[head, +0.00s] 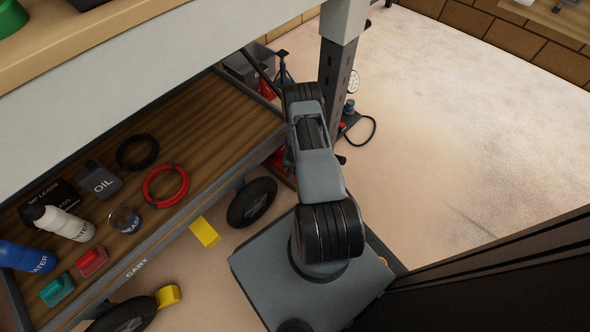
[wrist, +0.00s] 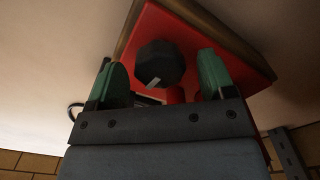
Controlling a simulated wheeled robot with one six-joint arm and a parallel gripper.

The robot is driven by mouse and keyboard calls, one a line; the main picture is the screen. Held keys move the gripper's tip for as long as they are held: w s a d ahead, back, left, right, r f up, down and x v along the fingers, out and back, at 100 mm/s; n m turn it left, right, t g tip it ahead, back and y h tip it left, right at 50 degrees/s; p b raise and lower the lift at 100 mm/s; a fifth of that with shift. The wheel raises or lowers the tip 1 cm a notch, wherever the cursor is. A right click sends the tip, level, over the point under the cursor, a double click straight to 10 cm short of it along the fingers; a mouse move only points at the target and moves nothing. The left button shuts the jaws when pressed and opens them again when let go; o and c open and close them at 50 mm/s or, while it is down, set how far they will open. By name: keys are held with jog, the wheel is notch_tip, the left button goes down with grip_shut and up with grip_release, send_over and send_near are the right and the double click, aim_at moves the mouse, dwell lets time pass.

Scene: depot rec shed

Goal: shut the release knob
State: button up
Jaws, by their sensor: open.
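The release knob (wrist: 158,64) is a dark, many-sided knob with a pale mark on its face, set on a red body (wrist: 200,35) in the wrist view. My gripper (wrist: 162,76) is open, with one green-padded finger to the left of the knob and one to the right. Gaps show between the knob and both fingers, so it is not gripped. Whether the fingertips reach past the knob's face is hard to tell. In the head view my arm hides the knob and the gripper; only a bit of red (head: 280,163) shows beside the arm.
Open floor (head: 450,120) lies to the right.

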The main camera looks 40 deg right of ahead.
jog(key=shift+f, duration=0.15)
jog(key=c, duration=0.9)
jog(key=shift+m, duration=0.3)
jog(key=m+b, duration=0.1)
jog(key=m, duration=0.2)
jog(key=shift+m, duration=0.4)
jog(key=m+b, duration=0.1)
jog(key=m, duration=0.3)
jog(key=shift+m, duration=0.3)
jog(key=m+b, duration=0.1)
jog(key=m, duration=0.3)
jog(key=shift+m+b, duration=0.3)
jog(key=shift+m, duration=1.7)
